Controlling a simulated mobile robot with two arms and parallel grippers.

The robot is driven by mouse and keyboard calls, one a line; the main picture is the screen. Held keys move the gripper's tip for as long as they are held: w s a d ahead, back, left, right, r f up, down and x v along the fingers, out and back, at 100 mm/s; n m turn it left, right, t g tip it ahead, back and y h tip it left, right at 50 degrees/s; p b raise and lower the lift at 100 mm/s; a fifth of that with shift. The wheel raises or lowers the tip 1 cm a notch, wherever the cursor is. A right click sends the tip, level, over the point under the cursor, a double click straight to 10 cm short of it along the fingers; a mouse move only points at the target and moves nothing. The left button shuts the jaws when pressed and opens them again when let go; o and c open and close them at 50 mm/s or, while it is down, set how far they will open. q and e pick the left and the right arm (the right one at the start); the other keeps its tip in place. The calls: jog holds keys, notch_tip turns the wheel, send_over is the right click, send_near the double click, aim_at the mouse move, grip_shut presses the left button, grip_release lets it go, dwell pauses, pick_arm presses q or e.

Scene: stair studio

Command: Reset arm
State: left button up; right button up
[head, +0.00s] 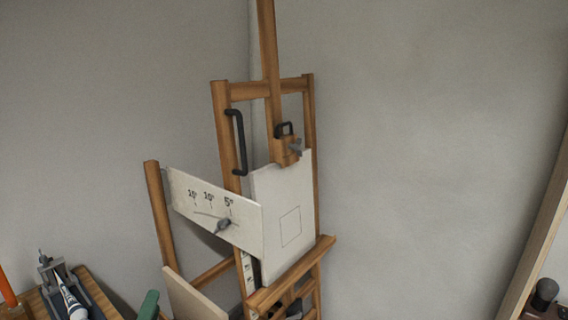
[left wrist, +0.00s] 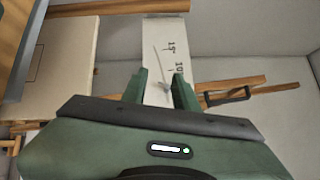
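A wooden easel (head: 220,130) stands against the wall and holds a white canvas (head: 285,210) with a small square drawn on it. A pale angle board (head: 185,190) marked 15, 10 and 5 degrees, with a pointer and grey knob (head: 223,226), is on its left side. Only a green part of my left gripper (head: 149,305) shows, at the bottom edge, below and left of the board. In the left wrist view its two green fingers (left wrist: 160,88) are apart with nothing between them; the angle board (left wrist: 163,60) shows beyond. My right gripper is in neither view.
A black handle (head: 238,142) is on the easel's left upright, and a clamp (head: 287,150) sits at the canvas top. A wooden surface with a tube (head: 72,300) and a grey device is at lower left. Bare wall lies right of the easel; a wooden post (head: 535,250) stands far right.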

pick_arm(q)
jog(key=s+f+n+g+y, duration=0.1)
jog(key=s+f+n+g, duration=0.7)
jog(key=s+f+n, duration=0.55)
jog(key=s+d+f+n+g+h, duration=0.2)
jog(key=s+d+f+g, duration=0.15)
jog(key=s, duration=0.25)
jog(key=s+d+f+n+g+h, duration=0.25)
jog(key=s+f+g, duration=0.2)
jog(key=s, duration=0.25)
notch_tip(320, 180, down, 26)
jog(key=s+m+y, duration=0.1)
jog(key=s+a+f+g, duration=0.1)
jog(key=s+a+f, duration=0.2)
jog(key=s+f, duration=1.3)
jog(key=shift+s+f, duration=0.3)
jog(key=shift+s, duration=0.2)
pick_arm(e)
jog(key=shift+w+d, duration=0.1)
